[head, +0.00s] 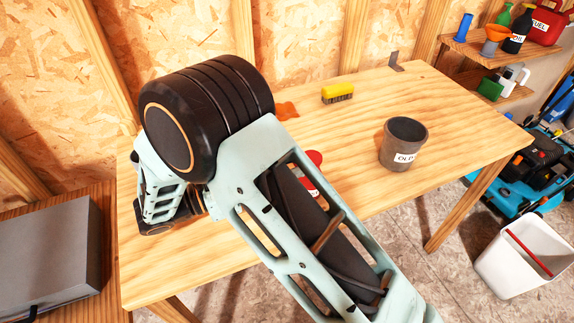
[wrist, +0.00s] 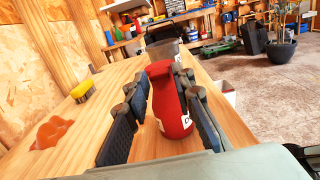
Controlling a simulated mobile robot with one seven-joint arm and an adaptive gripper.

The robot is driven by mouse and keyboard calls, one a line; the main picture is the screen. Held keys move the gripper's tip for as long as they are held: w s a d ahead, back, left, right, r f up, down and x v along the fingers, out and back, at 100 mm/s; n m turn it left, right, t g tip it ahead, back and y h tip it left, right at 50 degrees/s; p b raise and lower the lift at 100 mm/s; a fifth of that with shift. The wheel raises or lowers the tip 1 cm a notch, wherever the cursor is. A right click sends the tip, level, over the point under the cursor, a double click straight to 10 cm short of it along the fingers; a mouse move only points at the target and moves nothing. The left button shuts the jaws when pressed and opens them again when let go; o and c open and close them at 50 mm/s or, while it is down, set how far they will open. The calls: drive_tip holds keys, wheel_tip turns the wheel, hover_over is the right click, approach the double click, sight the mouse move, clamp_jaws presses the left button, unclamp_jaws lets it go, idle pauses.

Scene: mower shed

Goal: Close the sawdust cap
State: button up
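A red bottle-like container (wrist: 170,105) with a white label stands upright on the wooden table, between the fingers of my gripper (wrist: 163,88) in the wrist view. The fingers are spread apart, one on each side of it; whether either touches it I cannot tell. In the head view the red container (head: 314,157) shows only in part, since my arm covers much of it. The label is cut off, so I cannot read it or tell whether this is the sawdust one. No separate or open cap can be made out. My fingers are hidden in the head view.
A grey cup (head: 404,146) with a partly readable label stands right of the red container. A yellow brush (head: 337,93) and an orange rag (head: 286,110) lie toward the back of the table (head: 460,115). A white bin (head: 520,262) stands on the floor at right.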

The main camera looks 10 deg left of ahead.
drive_tip(key=shift+o, duration=1.1)
drive_tip(key=v, duration=1.2)
drive_tip(key=shift+f, duration=0.1)
